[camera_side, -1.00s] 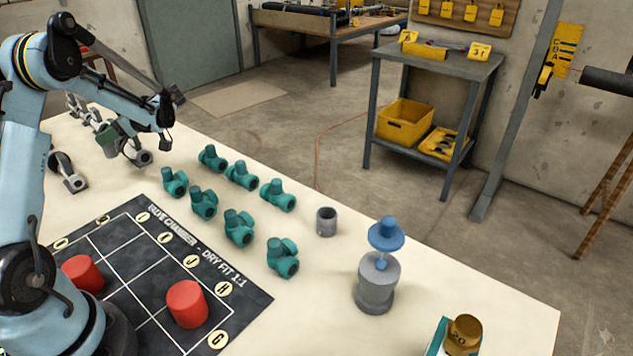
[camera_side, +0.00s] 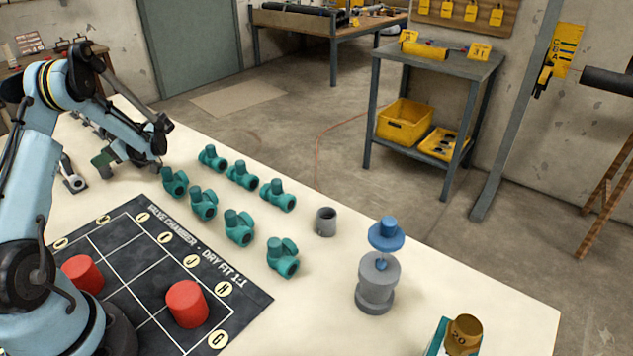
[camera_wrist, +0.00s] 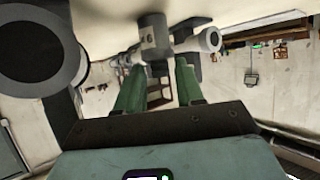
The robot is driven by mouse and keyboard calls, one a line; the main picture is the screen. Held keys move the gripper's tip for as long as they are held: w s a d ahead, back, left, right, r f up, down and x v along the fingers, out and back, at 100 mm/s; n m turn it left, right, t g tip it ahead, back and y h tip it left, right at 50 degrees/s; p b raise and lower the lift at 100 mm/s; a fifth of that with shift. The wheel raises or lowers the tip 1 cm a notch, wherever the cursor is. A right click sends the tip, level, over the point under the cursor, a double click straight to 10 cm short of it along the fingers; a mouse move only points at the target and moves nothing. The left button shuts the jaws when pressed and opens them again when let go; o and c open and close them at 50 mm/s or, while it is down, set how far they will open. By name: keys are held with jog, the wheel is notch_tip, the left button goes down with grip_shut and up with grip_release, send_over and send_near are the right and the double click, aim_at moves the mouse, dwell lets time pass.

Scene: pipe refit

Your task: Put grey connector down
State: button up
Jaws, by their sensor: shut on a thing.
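My gripper (camera_wrist: 158,70) shows two green fingers in the wrist view, closed about a dark grey connector (camera_wrist: 154,35). In the side view my gripper (camera_side: 105,160) is low over the far left of the pale table. The arm partly covers the held piece there, so I cannot tell whether it touches the table. Another grey connector (camera_side: 73,182) stands on the table to the left of the gripper. In the wrist view, a lighter grey fitting (camera_wrist: 208,40) shows just beyond the held piece.
Several teal valve fittings (camera_side: 239,227) stand in rows right of the gripper. A black dry-fit mat (camera_side: 130,262) bears two red cylinders (camera_side: 187,303). A grey sleeve (camera_side: 326,222) and a grey-blue stacked piece (camera_side: 377,280) stand farther right. The table's back edge is close to the gripper.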

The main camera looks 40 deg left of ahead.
jog(key=shift+f, duration=0.1)
jog(key=o, duration=1)
jog(key=shift+o, duration=0.2)
